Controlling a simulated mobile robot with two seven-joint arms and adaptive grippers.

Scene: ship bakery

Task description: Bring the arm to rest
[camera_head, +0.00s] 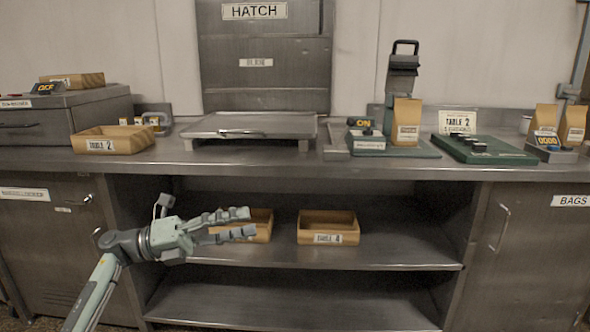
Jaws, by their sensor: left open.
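My left arm (97,285) comes in from the lower left. Its gripper (243,223) points to the right in front of the open shelf below the counter. The jaws are open, with nothing visible between them. The gripper partly covers a wooden tray (262,222) on the upper shelf; I cannot tell how far apart they are. My right gripper is not in view.
A wooden tray labelled Table 4 (312,220) stands on the upper shelf (400,252). A Table 2 tray (137,146) sits on the counter at the left. A closed hatch (265,80) stands behind. The lower shelf (290,298) is empty.

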